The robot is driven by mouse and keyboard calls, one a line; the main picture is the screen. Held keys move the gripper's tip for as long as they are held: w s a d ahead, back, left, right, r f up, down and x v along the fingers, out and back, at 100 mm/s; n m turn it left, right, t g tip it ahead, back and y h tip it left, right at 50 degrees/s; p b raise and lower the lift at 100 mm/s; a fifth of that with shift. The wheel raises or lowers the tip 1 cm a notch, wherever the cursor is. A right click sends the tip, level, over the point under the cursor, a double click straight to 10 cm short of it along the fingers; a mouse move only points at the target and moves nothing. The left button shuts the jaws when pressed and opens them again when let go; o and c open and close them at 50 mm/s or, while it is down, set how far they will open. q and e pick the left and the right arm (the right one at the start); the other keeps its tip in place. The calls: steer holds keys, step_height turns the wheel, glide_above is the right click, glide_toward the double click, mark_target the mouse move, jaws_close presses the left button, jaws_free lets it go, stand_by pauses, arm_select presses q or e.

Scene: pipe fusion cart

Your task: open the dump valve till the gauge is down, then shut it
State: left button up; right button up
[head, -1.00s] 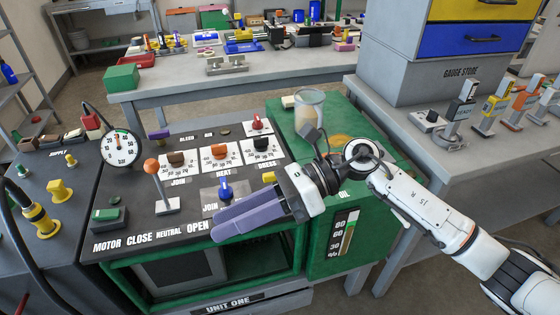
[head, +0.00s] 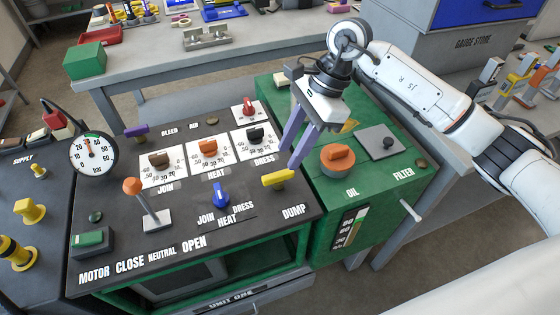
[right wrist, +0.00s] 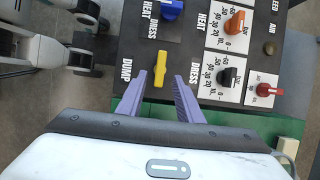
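The dump valve is a yellow handle (head: 278,178) above the DUMP label at the right front of the black panel. My right gripper (head: 290,158) points down at it from behind, with its two purple fingers apart. In the right wrist view the yellow handle (right wrist: 160,67) lies in line with the gap between the open fingertips (right wrist: 160,76); I cannot tell whether they touch it. The round white gauge (head: 93,155) stands at the panel's left edge. Its needle is too small to read surely. My left gripper is not in view.
On the panel are a blue selector (head: 221,195), an orange-knobbed lever (head: 133,187), several dials and a red knob (head: 249,106). Right of the valve, the green oil unit (head: 330,200) carries an orange cap (head: 338,158). A grey bench (head: 160,88) stands behind.

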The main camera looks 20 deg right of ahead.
mark_target(278, 174)
steer(key=x, duration=0.6)
steer(key=shift+a+p, duration=0.1)
steer(key=shift+p, duration=0.25)
steer(key=shift+f, duration=0.1)
steer(key=shift+w, duration=0.1)
steer(key=shift+c, duration=0.5)
jaws_close()
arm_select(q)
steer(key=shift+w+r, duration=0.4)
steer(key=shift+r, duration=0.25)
